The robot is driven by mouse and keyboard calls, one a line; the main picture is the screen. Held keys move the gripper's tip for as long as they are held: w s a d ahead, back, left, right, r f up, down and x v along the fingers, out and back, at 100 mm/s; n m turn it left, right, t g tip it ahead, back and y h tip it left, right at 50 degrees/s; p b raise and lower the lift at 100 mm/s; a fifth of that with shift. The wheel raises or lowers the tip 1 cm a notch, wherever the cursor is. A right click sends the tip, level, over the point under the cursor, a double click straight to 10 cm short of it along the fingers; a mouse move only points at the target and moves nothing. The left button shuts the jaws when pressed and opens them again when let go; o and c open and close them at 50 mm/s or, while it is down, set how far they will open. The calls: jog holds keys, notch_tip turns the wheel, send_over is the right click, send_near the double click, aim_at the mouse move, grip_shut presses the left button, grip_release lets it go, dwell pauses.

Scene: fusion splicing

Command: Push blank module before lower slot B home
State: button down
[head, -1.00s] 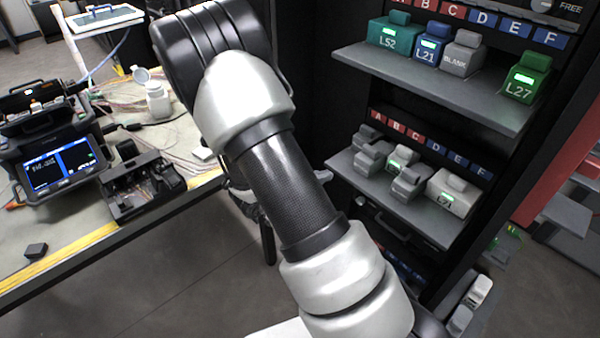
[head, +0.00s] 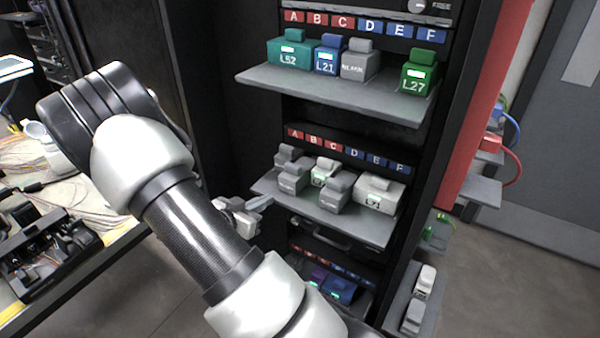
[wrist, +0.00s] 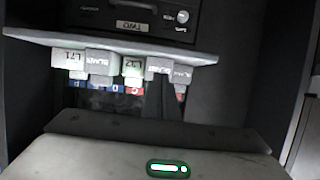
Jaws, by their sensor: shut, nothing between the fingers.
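In the head view, a grey blank module (head: 291,179) stands on the middle shelf (head: 372,232), left of centre, near the label B and forward of the module behind it. In the wrist view, which is upside down, a blank module (wrist: 158,65) stands between the L-numbered one and the end blank. My gripper (head: 266,202) is at the left front edge of that shelf, mostly behind my arm. Its fingers look shut and empty. They are short of the blank module, with a visible gap in the head view.
Beside it stand a rear blank (head: 287,155), a green-lit module (head: 324,173), another forward blank (head: 334,192) and L71 (head: 379,192). The upper shelf (head: 345,93) holds L52, L21, a blank and L27. A cluttered bench (head: 115,243) is at left.

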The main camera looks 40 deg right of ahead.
aim_at(293, 176)
jog(key=shift+w+d+f+b, duration=0.25)
jog(key=shift+w+d+b, duration=0.45)
jog(key=shift+d, duration=1.6)
jog(key=shift+w+d+f+b, duration=0.3)
jog(key=shift+w+d, duration=0.65)
jog(key=shift+d, duration=1.4)
jog(key=shift+w+d+f+b, duration=0.2)
jog(key=shift+w+d+b, duration=0.5)
jog(key=shift+d, duration=1.6)
jog(key=shift+s+a+p, duration=0.4)
jog(key=shift+a, duration=0.9)
jog(key=shift+s+a+p, duration=0.35)
jog(key=shift+s+a, duration=0.1)
jog(key=shift+a, duration=0.8)
jog(key=shift+s+a+p, duration=0.4)
jog(key=shift+a, duration=0.9)
